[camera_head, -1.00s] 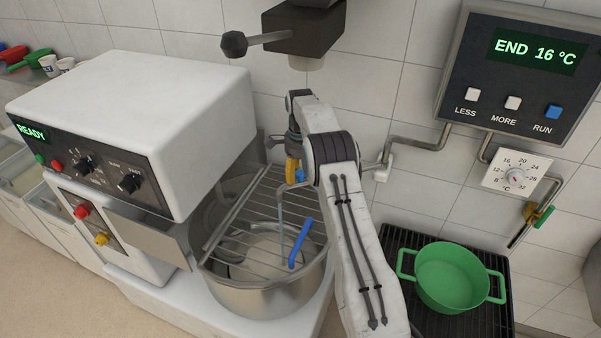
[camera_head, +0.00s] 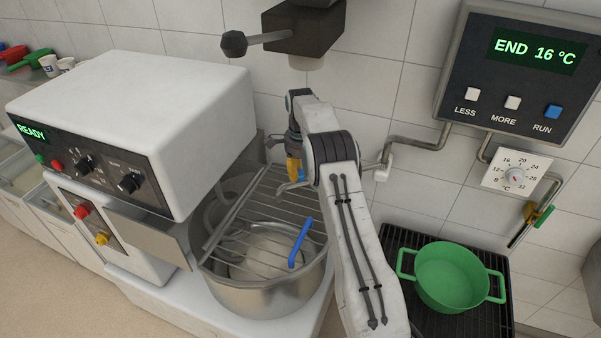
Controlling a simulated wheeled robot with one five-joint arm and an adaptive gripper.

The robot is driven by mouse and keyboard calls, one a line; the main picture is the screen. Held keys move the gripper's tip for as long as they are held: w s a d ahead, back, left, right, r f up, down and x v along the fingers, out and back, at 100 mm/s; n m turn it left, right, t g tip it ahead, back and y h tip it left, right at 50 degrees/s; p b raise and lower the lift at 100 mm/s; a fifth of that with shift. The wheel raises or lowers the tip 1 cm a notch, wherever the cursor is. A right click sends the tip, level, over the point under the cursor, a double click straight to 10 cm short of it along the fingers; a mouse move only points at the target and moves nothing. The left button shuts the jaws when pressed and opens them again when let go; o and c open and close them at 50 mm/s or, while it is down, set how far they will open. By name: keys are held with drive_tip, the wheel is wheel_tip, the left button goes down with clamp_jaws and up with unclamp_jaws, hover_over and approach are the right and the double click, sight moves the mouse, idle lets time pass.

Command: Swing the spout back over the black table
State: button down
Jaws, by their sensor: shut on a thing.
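The metal spout (camera_head: 289,187) comes from the wall pipe on the right, passes behind my arm and ends over the mixing bowl (camera_head: 262,296). No water runs from its tip. My gripper (camera_head: 293,170) is at the spout above the bowl's right side, with yellow and blue parts showing there. It is shut on the spout, but my arm hides most of the contact. The black ribbed table (camera_head: 492,322) is at the lower right, on the other side of my arm, and a green pot (camera_head: 448,277) with two handles stands on it.
A wire guard with a blue handle (camera_head: 300,242) covers the bowl beside the white mixer (camera_head: 150,120). A dark fixture with a knobbed lever (camera_head: 300,32) hangs above. The wall panel (camera_head: 525,75) reads END 16 °C, with a temperature dial (camera_head: 516,176) below.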

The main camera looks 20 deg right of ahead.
drive_tip(key=shift+s+f, duration=0.1)
drive_tip(key=shift+f, duration=0.05)
drive_tip(key=s+d+n+b, duration=0.45)
drive_tip(key=s+b, duration=0.35)
drive_tip(key=s, duration=0.3)
drive_tip(key=s+d+n+b, duration=0.3)
drive_tip(key=s+n+b, duration=0.3)
drive_tip(key=s, duration=0.5)
drive_tip(key=s+d+n+p, duration=0.3)
drive_tip(key=s+d+n, duration=0.1)
drive_tip(key=d, duration=0.6)
drive_tip(key=s+d+n+p, duration=0.3)
drive_tip(key=s+d+n, duration=0.1)
drive_tip(key=d, duration=0.7)
drive_tip(key=shift+s+d+n, duration=0.2)
drive_tip(key=shift+s+n, duration=0.15)
drive_tip(key=shift+s, duration=0.45)
